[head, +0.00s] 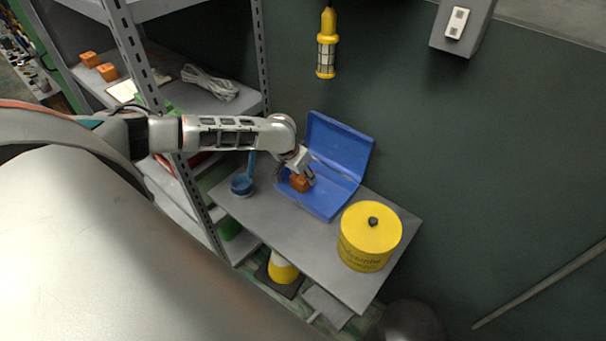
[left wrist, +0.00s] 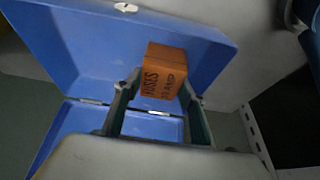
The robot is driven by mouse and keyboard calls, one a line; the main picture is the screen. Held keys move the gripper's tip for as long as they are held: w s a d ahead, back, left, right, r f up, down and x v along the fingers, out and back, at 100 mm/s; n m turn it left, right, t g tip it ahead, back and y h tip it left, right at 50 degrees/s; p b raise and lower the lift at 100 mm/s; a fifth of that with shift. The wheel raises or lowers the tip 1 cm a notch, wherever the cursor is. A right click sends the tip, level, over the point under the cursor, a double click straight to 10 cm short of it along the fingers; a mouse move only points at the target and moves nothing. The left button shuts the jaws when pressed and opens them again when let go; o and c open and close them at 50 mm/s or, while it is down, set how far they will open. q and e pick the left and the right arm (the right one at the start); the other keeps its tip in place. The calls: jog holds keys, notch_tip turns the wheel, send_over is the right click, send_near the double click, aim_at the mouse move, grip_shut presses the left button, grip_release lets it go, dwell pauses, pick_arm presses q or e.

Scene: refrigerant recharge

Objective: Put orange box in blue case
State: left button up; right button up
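The orange box (head: 299,183) is a small block with dark lettering, which faces the camera in the left wrist view (left wrist: 163,73). My left gripper (head: 306,170) has its two fingers on either side of the box and appears shut on it. The blue case (head: 325,204) lies open on the grey table, its lid (head: 341,145) raised at the back. The box is over the left part of the case's bottom; I cannot tell whether it touches the bottom. The case also shows behind the box in the left wrist view (left wrist: 85,50). My right gripper is not in view.
A yellow round canister (head: 369,238) stands right of the case on the table (head: 280,228). A blue cup-like thing (head: 241,185) is to its left. A metal shelf at left holds two other orange boxes (head: 107,72) and a cable (head: 209,83). A yellow lamp (head: 326,45) hangs above.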

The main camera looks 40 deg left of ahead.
pick_arm(q)
jog(key=shift+o, duration=0.9)
jog(key=shift+r, duration=0.1)
jog(key=shift+s+r, duration=0.15)
jog(key=shift+r, duration=0.15)
jog(key=v, duration=1.1)
jog(key=shift+s+r, duration=0.1)
